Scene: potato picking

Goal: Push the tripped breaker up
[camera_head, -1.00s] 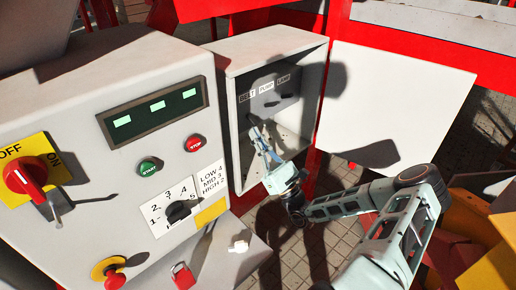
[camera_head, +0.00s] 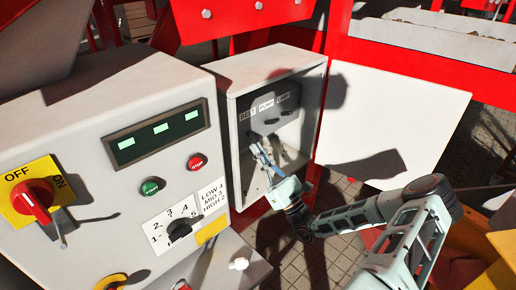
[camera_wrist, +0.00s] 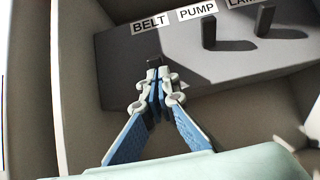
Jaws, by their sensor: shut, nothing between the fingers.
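The breaker panel (camera_head: 258,122) sits inside an open grey box and carries the labels BELT, PUMP and LAMP. In the wrist view, the PUMP lever (camera_wrist: 208,32) and the LAMP lever (camera_wrist: 265,18) stand up dark and clear. The BELT lever (camera_wrist: 152,61) sits lower on the panel than these two, and its lower part is hidden by my fingertips. My gripper (camera_wrist: 157,77) is shut and empty, its fingertips just below the BELT lever. I cannot tell whether they touch it. In the head view my gripper (camera_head: 254,146) reaches into the box.
The box walls (camera_head: 232,140) stand close around my gripper. The open white door (camera_head: 395,110) is to the right. The control cabinet (camera_head: 90,110), with its red rotary switch (camera_head: 33,198) and buttons, stands to the left.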

